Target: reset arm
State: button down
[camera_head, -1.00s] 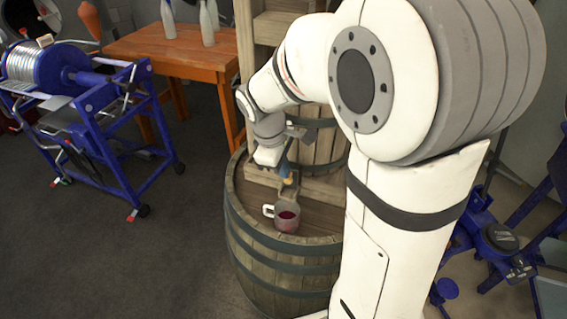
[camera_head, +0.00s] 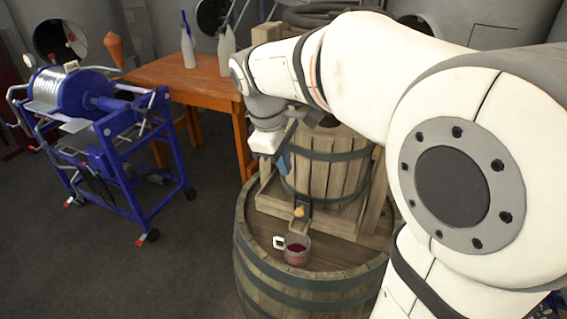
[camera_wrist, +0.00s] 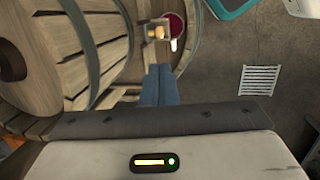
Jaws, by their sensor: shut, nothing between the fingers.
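My gripper (camera_head: 283,163) is shut and empty, with its blue fingers together. In the head view it hangs at the left front of the wooden press tub (camera_head: 335,165), above and left of the cup. In the wrist view the blue fingers (camera_wrist: 158,85) point toward the cup and spout, apart from both. The clear cup (camera_head: 297,250) with dark red liquid stands upright on the barrel top under the spout (camera_head: 299,211). The cup also shows in the wrist view (camera_wrist: 176,24). My arm's links hide the right part of the head view.
The barrel (camera_head: 290,292) carries the press and the cup. A blue reel stand (camera_head: 112,150) is on the left. An orange table (camera_head: 180,82) with white bottles (camera_head: 188,48) stands behind. The floor between stand and barrel is clear. The wrist view shows a floor grate (camera_wrist: 259,80).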

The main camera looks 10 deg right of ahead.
jog(key=s+d+f+m+t+y, duration=0.1)
jog(key=s+f+m, duration=0.2)
jog(key=s+m, duration=0.2)
jog(key=s+d+f+m+t+y+b, duration=0.1)
jog(key=s+d+f+m, duration=0.1)
jog(key=s+m, duration=0.3)
jog(key=s+f, duration=0.1)
jog(key=s, duration=0.3)
jog(key=shift+s+f+m+t+y, duration=0.3)
jog(key=shift+s+f+t, duration=0.05)
jog(key=shift+s+t, duration=0.05)
jog(key=shift+d, duration=0.1)
